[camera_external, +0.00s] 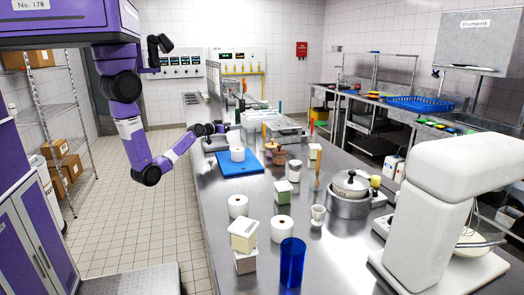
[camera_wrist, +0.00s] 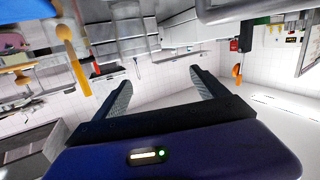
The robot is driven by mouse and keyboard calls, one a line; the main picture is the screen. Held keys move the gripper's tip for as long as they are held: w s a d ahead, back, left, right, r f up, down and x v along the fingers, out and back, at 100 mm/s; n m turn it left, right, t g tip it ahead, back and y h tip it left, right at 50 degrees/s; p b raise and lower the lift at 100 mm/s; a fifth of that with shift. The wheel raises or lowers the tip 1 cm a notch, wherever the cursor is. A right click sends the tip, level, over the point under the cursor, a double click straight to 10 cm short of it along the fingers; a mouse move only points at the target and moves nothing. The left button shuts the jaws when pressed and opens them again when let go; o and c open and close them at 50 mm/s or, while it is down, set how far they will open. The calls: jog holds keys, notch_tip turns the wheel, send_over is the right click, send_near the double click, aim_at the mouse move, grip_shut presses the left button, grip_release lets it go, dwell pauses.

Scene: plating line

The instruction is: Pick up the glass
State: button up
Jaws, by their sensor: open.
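A tall blue glass (camera_external: 291,262) stands upright on the steel counter (camera_external: 335,255), near its front end in the external view. It is the only clear glass I can make out. My gripper (camera_external: 222,128) is at the counter's left edge, much farther back than the glass and well apart from it. In the wrist view my gripper (camera_wrist: 155,78) has its two fingers spread with nothing between them. That view is tilted and shows walls and shelving. I cannot make out the glass in it.
White rolls (camera_external: 282,228) and stacked boxes (camera_external: 244,236) stand close left of the glass. A small white cup (camera_external: 318,214), a steel pot (camera_external: 349,204) and a large white mixer (camera_external: 430,215) stand to the right. A blue board (camera_external: 240,167) lies near my gripper.

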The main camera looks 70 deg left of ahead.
aim_at(251, 134)
jog(key=w+f+m+h, duration=0.2)
jog(key=w+f+h, duration=0.1)
jog(key=w+d+f+m+g+h, duration=0.1)
jog(key=f+h, duration=0.1)
jog(key=shift+w+m, duration=0.15)
jog(key=shift+m, duration=0.25)
jog(key=shift+r+p+x, duration=0.2)
jog(key=shift+p+x, duration=0.25)
jog(key=shift+x, duration=1.45)
jog(key=shift+r+p+x, duration=0.2)
jog(key=shift+p+x, duration=0.2)
jog(key=shift+x, duration=1.5)
jog(key=shift+a, duration=0.15)
jog(key=c, duration=1.6)
